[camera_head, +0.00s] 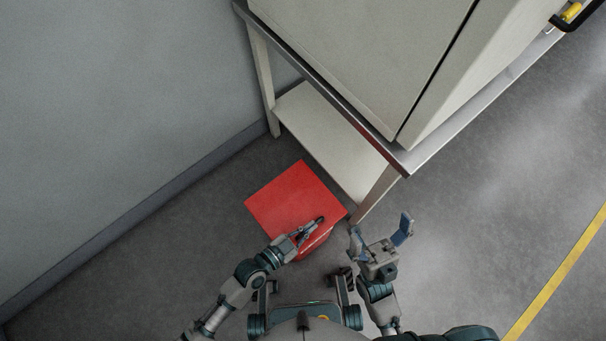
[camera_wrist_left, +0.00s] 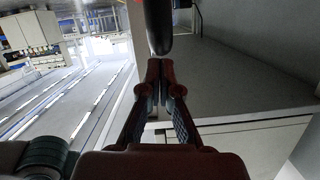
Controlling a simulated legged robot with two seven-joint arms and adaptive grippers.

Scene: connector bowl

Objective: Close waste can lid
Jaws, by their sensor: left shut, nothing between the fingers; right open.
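The red waste can (camera_head: 322,240) stands on the floor in front of me in the head view. Its flat, square red lid (camera_head: 289,193) spreads over the top, and only a little of the body shows below the near edge. I cannot tell whether the lid is fully down. My left gripper (camera_head: 319,220) is shut and empty over the lid's near right part; contact is unclear. In the left wrist view its fingers (camera_wrist_left: 161,66) are together. My right gripper (camera_head: 381,231) is open and empty, to the right of the can.
A metal table (camera_head: 405,161) with a lower shelf (camera_head: 325,140) carries a large pale cabinet (camera_head: 370,60) behind the can. A grey wall (camera_head: 110,120) is at left. The floor is clear to the right, with a yellow line (camera_head: 556,275).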

